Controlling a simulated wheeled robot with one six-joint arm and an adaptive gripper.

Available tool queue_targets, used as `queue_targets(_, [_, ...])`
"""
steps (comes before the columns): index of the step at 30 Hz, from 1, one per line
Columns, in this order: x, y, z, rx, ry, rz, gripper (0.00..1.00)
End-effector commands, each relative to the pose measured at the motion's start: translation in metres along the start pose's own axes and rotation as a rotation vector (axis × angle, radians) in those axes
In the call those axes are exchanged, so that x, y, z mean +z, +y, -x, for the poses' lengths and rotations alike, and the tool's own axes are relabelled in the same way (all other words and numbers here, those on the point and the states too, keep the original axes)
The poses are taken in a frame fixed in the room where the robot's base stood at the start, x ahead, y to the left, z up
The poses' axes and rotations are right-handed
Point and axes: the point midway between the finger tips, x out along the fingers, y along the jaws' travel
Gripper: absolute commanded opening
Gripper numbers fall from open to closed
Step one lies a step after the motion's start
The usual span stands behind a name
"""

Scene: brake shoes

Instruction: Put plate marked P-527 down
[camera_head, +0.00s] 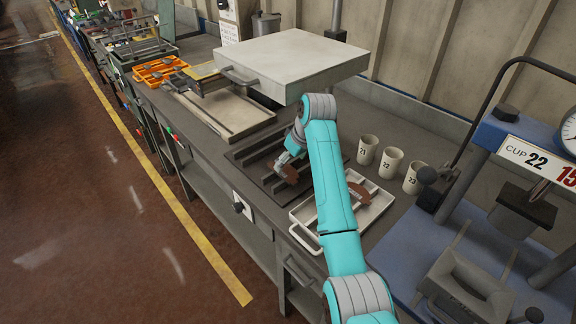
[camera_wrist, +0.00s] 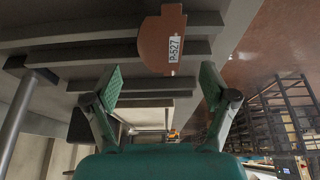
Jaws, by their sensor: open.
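The brown plate marked P-527 (camera_wrist: 160,42) has a white label and is at the top centre of the wrist view. It sits among the dark bars of a slotted rack (camera_wrist: 65,32); how deep it sits cannot be told. In the head view the brown plate (camera_head: 291,175) shows beside the rack's bars (camera_head: 262,158), close to my gripper (camera_head: 283,160). In the wrist view my gripper (camera_wrist: 161,76) is open, with its green pads apart on either side and nothing between them. The plate is beyond the fingertips.
A white tray (camera_head: 303,236) holding another brown piece (camera_head: 358,196) lies right of the rack. Cups (camera_head: 367,149) stand behind it. A blue press (camera_head: 480,190) is at the right. A raised grey lid (camera_head: 290,62) overhangs behind the rack. An orange tray (camera_head: 160,72) is farther left.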

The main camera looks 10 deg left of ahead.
Motion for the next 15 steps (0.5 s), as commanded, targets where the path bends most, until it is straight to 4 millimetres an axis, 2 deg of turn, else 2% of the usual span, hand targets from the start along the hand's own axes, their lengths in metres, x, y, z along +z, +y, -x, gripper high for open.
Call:
queue_targets(3, [-0.001, 0.001, 0.027, 0.002, 0.003, 0.0, 0.84])
queue_targets(9, [-0.001, 0.0, 0.062, 0.001, 0.003, 0.0, 0.84])
queue_targets(15, [0.0, 0.0, 0.081, 0.0, 0.001, 0.0, 0.84])
